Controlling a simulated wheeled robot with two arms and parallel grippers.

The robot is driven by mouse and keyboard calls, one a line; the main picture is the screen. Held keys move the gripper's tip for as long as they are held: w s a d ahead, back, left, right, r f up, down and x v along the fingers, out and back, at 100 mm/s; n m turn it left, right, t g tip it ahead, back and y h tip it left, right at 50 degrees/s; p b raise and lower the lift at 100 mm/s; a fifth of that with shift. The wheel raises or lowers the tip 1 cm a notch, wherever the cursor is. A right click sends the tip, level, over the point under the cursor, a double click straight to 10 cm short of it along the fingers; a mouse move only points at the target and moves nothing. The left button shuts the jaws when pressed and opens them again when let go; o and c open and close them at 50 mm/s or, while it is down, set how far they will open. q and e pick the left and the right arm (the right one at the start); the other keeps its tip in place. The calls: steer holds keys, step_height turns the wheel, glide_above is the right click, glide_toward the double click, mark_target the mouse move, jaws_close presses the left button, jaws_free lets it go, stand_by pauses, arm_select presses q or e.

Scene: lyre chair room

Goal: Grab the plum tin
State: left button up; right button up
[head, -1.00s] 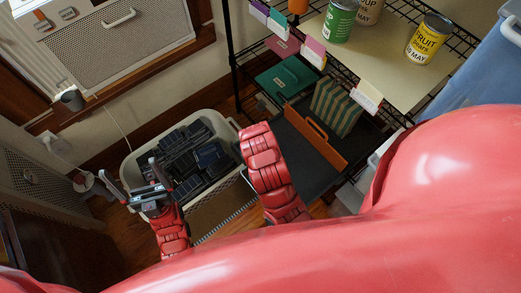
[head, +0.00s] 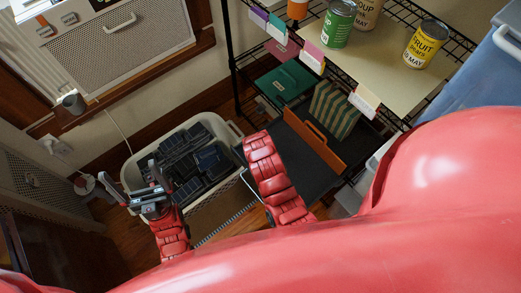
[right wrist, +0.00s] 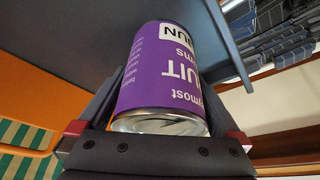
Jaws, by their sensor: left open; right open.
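The plum tin (right wrist: 165,70) has a purple label with white print reading upside down, and a silver end facing the camera. It shows only in the right wrist view; I do not see it in the head view. My right gripper (right wrist: 162,90) is open, with its dark fingers on either side of the tin. I cannot tell whether they touch it. In the head view the right gripper is hidden beyond my red arm. My left gripper (head: 131,175) is open and empty, in front of the crate's left side.
A pale crate (head: 128,172) holds dark blocky items. A wire shelf carries a green tin (head: 338,24) and a yellow fruit tin (head: 426,44). Below are an orange-edged dark bin (head: 318,148), a striped box (head: 336,108) and a green folder (head: 285,80). A blue container (head: 485,75) stands right.

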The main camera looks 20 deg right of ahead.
jaws_close()
stand_by(0.5)
steer(key=shift+w+r, duration=0.1)
steer(key=shift+r, duration=0.05)
